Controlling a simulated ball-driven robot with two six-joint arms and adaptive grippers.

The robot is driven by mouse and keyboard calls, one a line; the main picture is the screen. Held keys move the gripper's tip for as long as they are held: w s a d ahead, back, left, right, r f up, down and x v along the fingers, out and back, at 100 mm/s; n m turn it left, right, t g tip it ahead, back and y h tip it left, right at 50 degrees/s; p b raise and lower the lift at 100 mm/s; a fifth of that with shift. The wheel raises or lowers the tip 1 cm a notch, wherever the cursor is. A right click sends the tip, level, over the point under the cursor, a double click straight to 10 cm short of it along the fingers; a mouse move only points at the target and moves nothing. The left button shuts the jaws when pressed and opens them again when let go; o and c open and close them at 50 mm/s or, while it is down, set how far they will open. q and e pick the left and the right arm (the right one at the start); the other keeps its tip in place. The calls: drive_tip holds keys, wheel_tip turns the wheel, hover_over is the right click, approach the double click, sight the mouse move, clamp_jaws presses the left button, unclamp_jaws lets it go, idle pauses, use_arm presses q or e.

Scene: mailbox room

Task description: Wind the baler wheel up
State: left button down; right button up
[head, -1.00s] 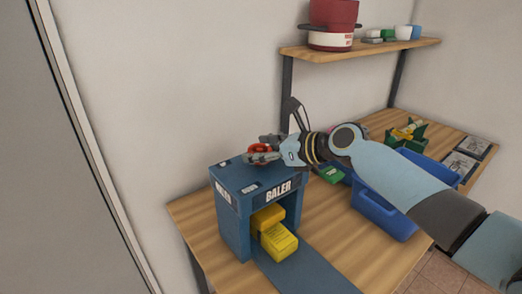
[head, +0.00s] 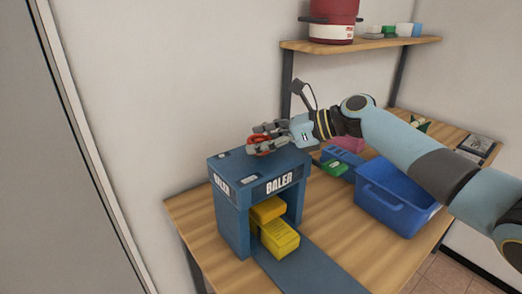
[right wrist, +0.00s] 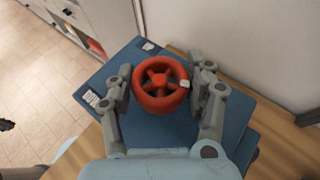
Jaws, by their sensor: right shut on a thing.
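The blue baler (head: 230,205) stands on the wooden table, with its label facing front. Its red wheel (right wrist: 161,84) sits on top, with spokes and a small pale knob on the rim at the right in the right wrist view. In the head view the wheel (head: 258,145) is partly hidden by my fingers. My right gripper (head: 262,139) reaches in from the right and is shut on the wheel, one finger on each side. Yellow blocks (head: 279,238) sit in the baler's opening, one upper and one lower. My left gripper is not in view.
A blue bin (head: 392,205) stands right of the baler on the table (head: 335,235). A green item (head: 334,167) in a blue tray and a pink item (head: 347,145) lie behind.

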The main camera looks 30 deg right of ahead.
drive_tip(key=shift+w+f+n+g+y+b, duration=0.1)
drive_tip(key=shift+f+n+g+y+b, duration=0.05)
drive_tip(key=shift+n+g+y+b, duration=0.7)
drive_tip(key=n+g+y+b, duration=0.1)
drive_tip(key=n+g+b, duration=0.2)
drive_tip(key=n+g+y+b, duration=0.1)
drive_tip(key=n+g+b, duration=0.2)
drive_tip(key=shift+w+g, duration=0.1)
drive_tip(key=shift+g, duration=0.25)
drive_tip(key=shift+n+g+b, duration=1.25)
drive_tip(key=shift+g+b, duration=0.05)
drive_tip(key=shift+b, duration=0.05)
drive_tip(key=o, duration=1.2)
